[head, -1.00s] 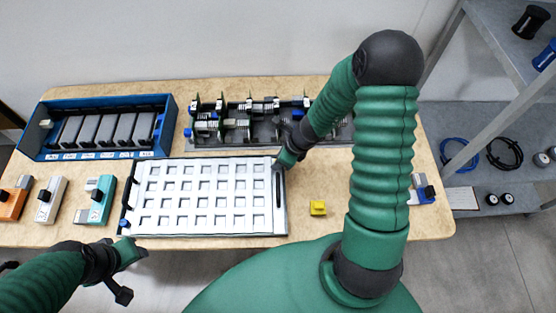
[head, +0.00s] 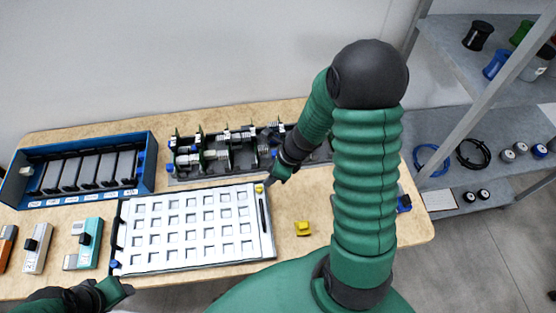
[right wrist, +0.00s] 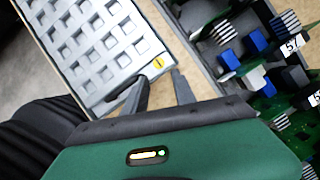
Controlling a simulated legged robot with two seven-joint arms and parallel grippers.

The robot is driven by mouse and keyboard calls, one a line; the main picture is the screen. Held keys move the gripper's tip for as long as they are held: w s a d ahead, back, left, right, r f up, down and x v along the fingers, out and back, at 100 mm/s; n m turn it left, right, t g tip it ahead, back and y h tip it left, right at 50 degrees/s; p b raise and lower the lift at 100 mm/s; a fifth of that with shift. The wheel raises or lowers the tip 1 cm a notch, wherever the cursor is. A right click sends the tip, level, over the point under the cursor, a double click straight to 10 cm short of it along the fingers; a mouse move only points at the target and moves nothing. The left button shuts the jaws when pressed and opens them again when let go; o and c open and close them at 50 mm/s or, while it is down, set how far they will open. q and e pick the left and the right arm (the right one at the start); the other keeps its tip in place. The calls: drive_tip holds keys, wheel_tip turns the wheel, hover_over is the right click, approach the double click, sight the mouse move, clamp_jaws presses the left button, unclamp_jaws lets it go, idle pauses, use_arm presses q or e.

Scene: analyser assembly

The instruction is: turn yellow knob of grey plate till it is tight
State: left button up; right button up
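The grey plate (head: 250,253) with a grid of square holes lies flat on the table. Its small yellow knob (head: 259,188) sits at the far right corner, and it also shows in the right wrist view (right wrist: 158,62) as a yellow disc with a dark slot line. My right gripper (head: 270,182) is right beside this corner. In the right wrist view its two fingers (right wrist: 160,76) are apart with nothing between them, just short of the knob. My left gripper (head: 122,289) is low at the left, near the plate's near left corner; its fingers are too unclear to judge.
A yellow block (head: 302,228) lies right of the plate. A blue rack (head: 100,198) stands at the back left, with orange, white and teal modules (head: 88,240) in front of it. A tray of circuit parts (head: 225,150) stands close behind the plate. A shelf (head: 470,150) is at right.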

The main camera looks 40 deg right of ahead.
use_arm(q)
drive_tip(key=shift+w+p+v, duration=0.25)
drive_tip(key=shift+p+v, duration=0.55)
drive_tip(key=shift+v, duration=0.4)
use_arm(e)
drive_tip(key=v, duration=0.7)
use_arm(q)
drive_tip(key=shift+r, duration=0.1)
drive_tip(key=shift+d, duration=0.2)
use_arm(e)
drive_tip(key=s+a+r+n+h, duration=0.1)
drive_tip(key=a+n, duration=0.2)
drive_tip(key=n, duration=0.6)
drive_tip(key=s+a+r+n, duration=0.1)
drive_tip(key=a+n, duration=0.3)
drive_tip(key=n, duration=0.6)
drive_tip(key=s+a+r+n+g+h, duration=0.1)
drive_tip(key=a+n, duration=0.3)
drive_tip(key=n, duration=0.6)
drive_tip(key=shift+s+r+h, duration=0.3)
drive_tip(key=shift+s+r, duration=0.2)
use_arm(q)
drive_tip(key=shift+a, duration=0.1)
use_arm(e)
drive_tip(key=shift+a, duration=0.1)
